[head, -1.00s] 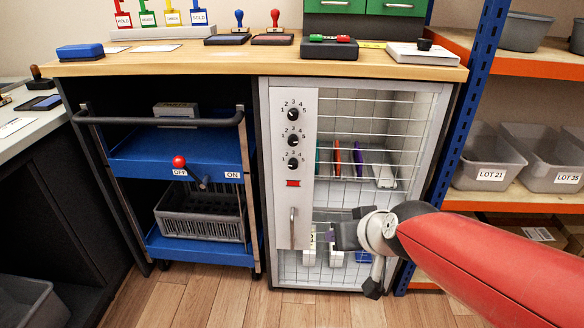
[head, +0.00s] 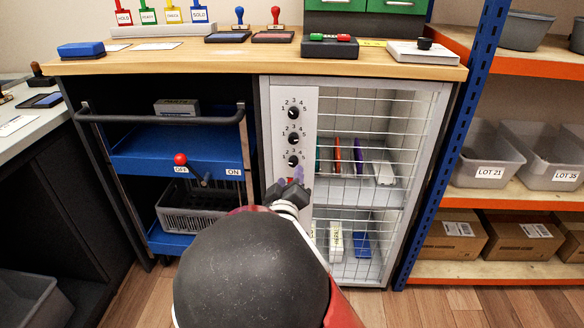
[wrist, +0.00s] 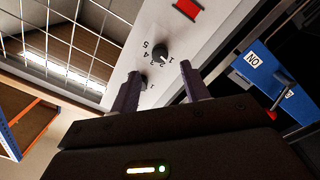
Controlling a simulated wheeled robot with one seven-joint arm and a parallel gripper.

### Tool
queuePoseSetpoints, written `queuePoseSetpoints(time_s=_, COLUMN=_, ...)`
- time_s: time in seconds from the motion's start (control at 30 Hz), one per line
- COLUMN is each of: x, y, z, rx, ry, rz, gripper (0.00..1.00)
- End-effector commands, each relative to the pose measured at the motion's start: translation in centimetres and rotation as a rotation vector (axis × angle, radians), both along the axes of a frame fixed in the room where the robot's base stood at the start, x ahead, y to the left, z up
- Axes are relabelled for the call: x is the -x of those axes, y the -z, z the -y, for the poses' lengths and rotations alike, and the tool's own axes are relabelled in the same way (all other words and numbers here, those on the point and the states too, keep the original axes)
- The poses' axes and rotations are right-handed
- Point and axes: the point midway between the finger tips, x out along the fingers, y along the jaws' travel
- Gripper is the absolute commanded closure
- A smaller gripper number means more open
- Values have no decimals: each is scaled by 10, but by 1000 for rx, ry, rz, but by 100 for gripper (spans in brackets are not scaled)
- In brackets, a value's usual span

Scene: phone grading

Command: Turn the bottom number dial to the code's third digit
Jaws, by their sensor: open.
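The bottom number dial (head: 293,161) is a black knob with a white mark on the pale panel (head: 309,98), above a red rectangle. In the wrist view the same dial (wrist: 160,53) appears inverted near the red rectangle (wrist: 187,8); its mark seems to point toward the low numbers, but the exact digit is unclear. The middle dial (head: 293,138) and top dial (head: 293,113) are above it. My gripper (head: 291,182) is open and empty, just below the bottom dial in the head view. In the wrist view its fingertips (wrist: 160,68) straddle the dial's line, apart from it. I see no code.
The wire-mesh cabinet (head: 372,85) holds phones on shelves. A blue cart (head: 135,150) with a red-knobbed OFF/ON lever stands left. The wooden counter (head: 225,62) overhangs above. Grey bins (head: 487,172) are on the right rack.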

Motion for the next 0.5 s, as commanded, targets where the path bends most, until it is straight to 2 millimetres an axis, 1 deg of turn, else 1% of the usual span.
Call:
queuePoseSetpoints(time_s=0.03, x=-9, y=1, z=2, rx=3, ry=4, rz=2, gripper=54)
queuePoseSetpoints(time_s=0.1, x=-21, y=1, z=3, rx=1, ry=3, rz=1, gripper=54)
queuePoseSetpoints(time_s=0.23, x=-40, y=1, z=3, rx=1, ry=1, rz=0, gripper=54)
queuePoseSetpoints(time_s=0.4, x=-54, y=1, z=4, rx=-1, ry=-1, rz=-2, gripper=54)
queuePoseSetpoints(time_s=0.5, x=-57, y=1, z=4, rx=-1, ry=0, rz=-3, gripper=54)
